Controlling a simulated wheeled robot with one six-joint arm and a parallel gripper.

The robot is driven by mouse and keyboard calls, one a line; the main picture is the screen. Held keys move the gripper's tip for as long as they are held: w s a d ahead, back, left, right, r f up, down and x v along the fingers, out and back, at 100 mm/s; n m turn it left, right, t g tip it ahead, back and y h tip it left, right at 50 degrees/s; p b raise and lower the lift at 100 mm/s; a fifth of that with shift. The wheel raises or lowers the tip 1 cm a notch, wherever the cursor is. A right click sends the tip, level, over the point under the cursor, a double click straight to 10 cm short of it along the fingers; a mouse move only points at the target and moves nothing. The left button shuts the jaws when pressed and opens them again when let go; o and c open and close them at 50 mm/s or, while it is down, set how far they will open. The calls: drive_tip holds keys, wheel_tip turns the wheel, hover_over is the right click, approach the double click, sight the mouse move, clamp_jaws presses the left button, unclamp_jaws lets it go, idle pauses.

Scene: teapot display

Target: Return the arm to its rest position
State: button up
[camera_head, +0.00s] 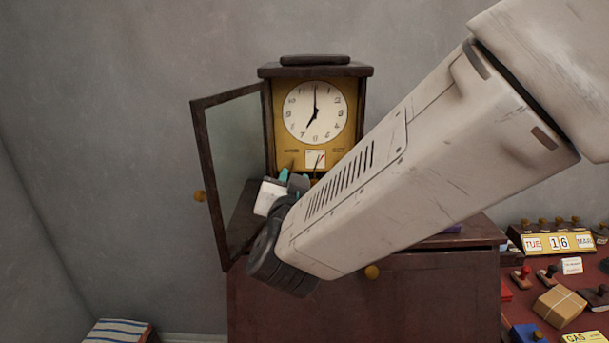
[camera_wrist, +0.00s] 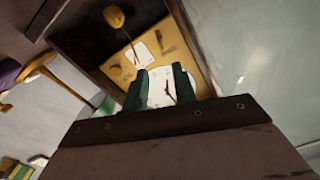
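My arm crosses the head view from the upper right, and its gripper (camera_head: 291,178) is at the lower front of the clock (camera_head: 315,115). Its teal fingers also show in the wrist view (camera_wrist: 160,72), pointing into the clock case. The two fingers stand apart, with part of the white dial (camera_wrist: 160,90) visible between them and nothing seen held. The arm hides the clock's lower right part. The clock's glass door (camera_head: 232,150) hangs open to the left; its glass also shows at the right of the wrist view (camera_wrist: 250,50).
The clock stands on a dark red cabinet (camera_head: 420,300). At the right, a lower red surface holds a calendar (camera_head: 558,243), several stamps and a wrapped parcel (camera_head: 560,305). A striped item (camera_head: 118,332) lies at the lower left. The grey wall left of the door is clear.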

drive_tip(key=s+d+f+n+g, duration=0.2)
drive_tip(key=s+d+g, duration=0.6)
drive_tip(key=s+d, duration=0.4)
drive_tip(key=s+d+f+n+g, duration=0.2)
drive_tip(key=s+d+g, duration=0.6)
drive_tip(key=s+d, duration=0.5)
drive_tip(key=shift+s+d+f+g+y, duration=0.2)
drive_tip(key=shift+s+f+g+y, duration=0.1)
drive_tip(key=shift+s, duration=0.85)
